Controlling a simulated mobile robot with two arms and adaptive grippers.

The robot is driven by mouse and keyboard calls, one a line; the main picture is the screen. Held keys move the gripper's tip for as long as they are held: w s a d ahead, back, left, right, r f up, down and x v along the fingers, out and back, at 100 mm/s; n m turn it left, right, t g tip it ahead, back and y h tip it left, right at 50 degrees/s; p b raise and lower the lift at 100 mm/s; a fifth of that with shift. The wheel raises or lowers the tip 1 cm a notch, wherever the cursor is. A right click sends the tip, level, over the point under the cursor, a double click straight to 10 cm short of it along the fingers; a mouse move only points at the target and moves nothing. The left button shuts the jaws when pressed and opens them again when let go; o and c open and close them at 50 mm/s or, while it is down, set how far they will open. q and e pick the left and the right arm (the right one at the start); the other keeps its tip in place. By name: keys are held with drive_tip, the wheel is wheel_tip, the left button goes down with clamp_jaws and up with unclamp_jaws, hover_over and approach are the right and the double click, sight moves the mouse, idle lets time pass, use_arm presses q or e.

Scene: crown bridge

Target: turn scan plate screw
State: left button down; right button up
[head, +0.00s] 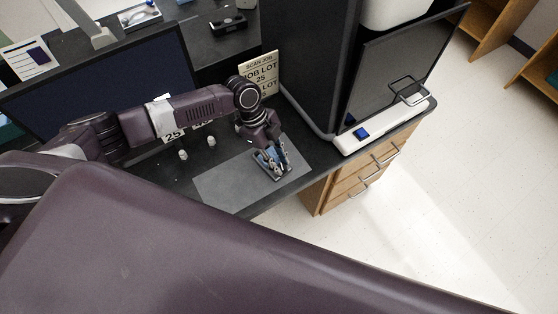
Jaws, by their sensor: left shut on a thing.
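A small blue and grey piece, which looks like the scan plate (279,174), is on the grey mat (222,187) near the desk's front edge. My left gripper (271,161) reaches down over it from above and is shut on a part of it. The screw is too small and too covered by the fingers to make out. My right gripper is not in view.
A tall dark machine (303,62) stands to the right, and a dark monitor (100,85) at the left.

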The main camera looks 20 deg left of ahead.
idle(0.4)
use_arm(q)
drive_tip(key=c, duration=1.7)
unclamp_jaws()
drive_tip(key=v, duration=1.2)
drive_tip(key=shift+d+r, duration=0.1)
